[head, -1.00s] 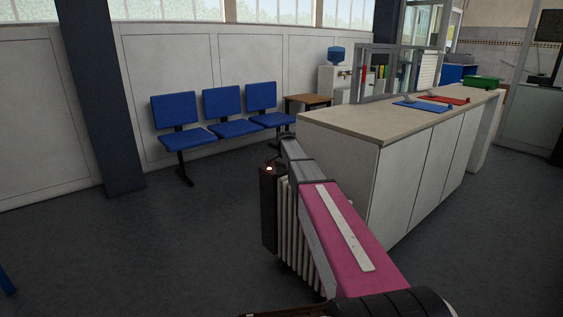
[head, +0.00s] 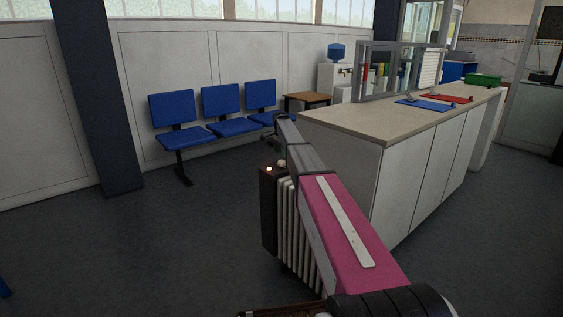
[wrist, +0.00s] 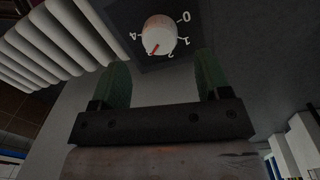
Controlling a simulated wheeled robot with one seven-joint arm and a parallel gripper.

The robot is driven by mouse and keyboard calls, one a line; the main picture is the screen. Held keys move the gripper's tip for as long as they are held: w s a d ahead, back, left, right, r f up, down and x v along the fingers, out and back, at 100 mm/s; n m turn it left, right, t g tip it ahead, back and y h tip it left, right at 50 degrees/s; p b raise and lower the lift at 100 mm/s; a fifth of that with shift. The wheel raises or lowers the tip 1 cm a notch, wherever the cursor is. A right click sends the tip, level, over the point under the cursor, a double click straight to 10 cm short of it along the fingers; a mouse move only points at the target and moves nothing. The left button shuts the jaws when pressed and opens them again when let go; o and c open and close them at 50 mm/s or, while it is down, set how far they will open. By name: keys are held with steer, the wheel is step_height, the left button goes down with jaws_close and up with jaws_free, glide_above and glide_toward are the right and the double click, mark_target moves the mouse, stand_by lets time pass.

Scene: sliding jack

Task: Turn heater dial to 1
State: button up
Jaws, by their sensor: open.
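The heater (head: 285,225) is a white finned radiator with a dark end panel, standing on the floor partly behind my pink arm link. The pale round dial (wrist: 159,34) fills the top middle of the wrist view, on a dark face with upside-down numbers. Its red mark points to the lower left, seemingly near 3. The 1 is at the dial's right. My gripper (wrist: 162,62) is open and empty. Its green fingers are apart, with the dial beyond their tips. In the head view my gripper (head: 281,116) is above the heater.
A long white counter (head: 345,122) stands close to the right of my arm. Blue chairs (head: 222,110) line the wall behind, and a small wooden table (head: 307,98) stands beside them. The floor left of the heater is clear.

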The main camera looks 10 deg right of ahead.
mark_target(282, 161)
step_height(282, 161, down, 5)
steer(key=shift+s+f, duration=0.15)
steer(key=c, duration=0.9)
steer(key=shift+n, duration=0.3)
steer(key=n, duration=0.9)
steer(key=shift+n, duration=0.3)
steer(key=n, duration=0.4)
steer(key=shift+s+n+t, duration=0.1)
steer(key=shift+n+t, duration=0.2)
steer(key=n, duration=0.4)
steer(key=shift+n, duration=0.7)
